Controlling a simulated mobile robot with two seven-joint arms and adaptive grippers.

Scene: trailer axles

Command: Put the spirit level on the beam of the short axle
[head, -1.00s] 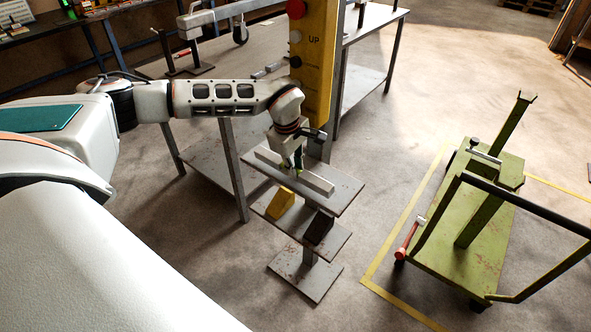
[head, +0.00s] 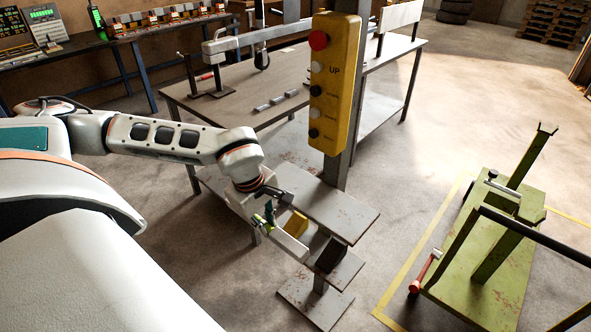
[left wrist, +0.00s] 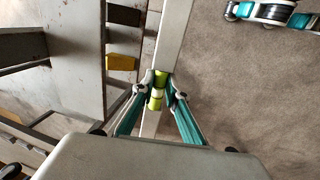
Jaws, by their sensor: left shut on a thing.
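The spirit level is a long pale bar with green vials; its far part shows in the head view (head: 287,242) and it runs lengthwise through the left wrist view (left wrist: 174,32). My left gripper (head: 265,217) is shut on its middle, around the green vials, as the left wrist view shows (left wrist: 160,88). The level hangs in the air beside the near edge of a grey shelf stand (head: 335,210). A grey beam (head: 270,40) lies raised over the back workbench; I cannot tell whether it is the short axle's. My right gripper is not in view.
A yellow block (head: 296,224) and a dark block (head: 329,255) sit on the stand's lower shelf. A yellow control box (head: 335,85) hangs above the stand. The workbench (head: 225,105) holds small grey bars (head: 277,101).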

